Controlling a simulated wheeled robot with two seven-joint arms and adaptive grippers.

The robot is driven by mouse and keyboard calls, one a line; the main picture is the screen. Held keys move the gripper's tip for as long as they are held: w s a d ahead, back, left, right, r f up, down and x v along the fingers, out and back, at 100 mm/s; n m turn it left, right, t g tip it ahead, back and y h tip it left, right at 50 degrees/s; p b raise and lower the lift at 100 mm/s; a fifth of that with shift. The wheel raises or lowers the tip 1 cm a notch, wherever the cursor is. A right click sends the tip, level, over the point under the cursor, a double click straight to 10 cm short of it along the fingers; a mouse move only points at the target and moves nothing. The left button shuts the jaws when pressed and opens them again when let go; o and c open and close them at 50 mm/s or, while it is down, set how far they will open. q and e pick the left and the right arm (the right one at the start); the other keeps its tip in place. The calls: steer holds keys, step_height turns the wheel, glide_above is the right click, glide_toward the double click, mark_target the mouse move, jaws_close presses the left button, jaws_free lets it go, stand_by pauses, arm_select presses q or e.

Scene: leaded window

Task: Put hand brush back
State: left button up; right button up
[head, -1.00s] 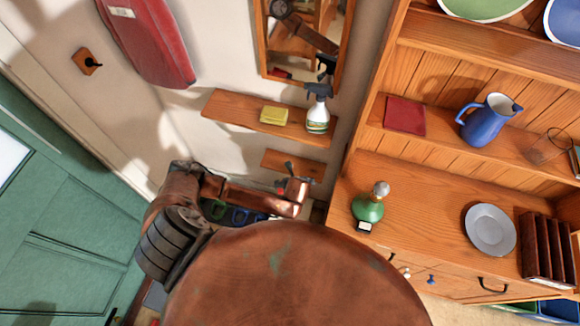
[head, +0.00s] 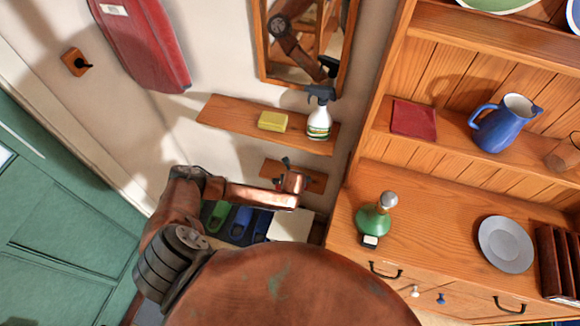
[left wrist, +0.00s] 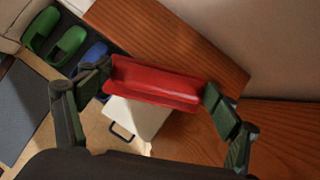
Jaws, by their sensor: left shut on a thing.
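The red hand brush (left wrist: 155,84) is held across the jaws of my left gripper (left wrist: 158,88) in the left wrist view. One dark finger is at each end of it; I see a smooth red body, and bristles do not show. In the head view my left gripper (head: 286,163) is small and mostly hidden behind my copper-coloured wrist, in front of the small lower wooden shelf (head: 315,182). The brush cannot be made out there. In the left wrist view a wooden board (left wrist: 185,40) lies behind the brush, apparently this shelf; whether they touch is unclear. My right gripper is out of view.
A longer shelf (head: 225,113) above holds a yellow sponge (head: 272,121) and a spray bottle (head: 319,118). A mirror (head: 303,45) hangs above. The dresser (head: 350,225) with a green bottle (head: 373,217) stands at right. Slippers (head: 241,219) and a white box (head: 291,226) are below.

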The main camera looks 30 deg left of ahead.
arm_select(q)
steer(key=w+a, duration=0.1)
steer(key=w, duration=0.1)
steer(key=w+a, duration=0.3)
steer(key=w, duration=0.1)
steer(key=shift+w+a+b, duration=0.3)
steer(key=shift+a+b, duration=0.05)
steer(key=shift+f, duration=0.25)
steer(key=shift+f, duration=0.1)
steer(key=o, duration=1.1)
steer(key=shift+f, duration=0.1)
steer(key=shift+r, duration=0.25)
steer(key=p+v, duration=0.1)
steer(key=v, duration=0.6)
steer(key=shift+s+r+p, duration=0.1)
steer(key=shift+s+p, duration=0.05)
steer(key=shift+p, duration=0.15)
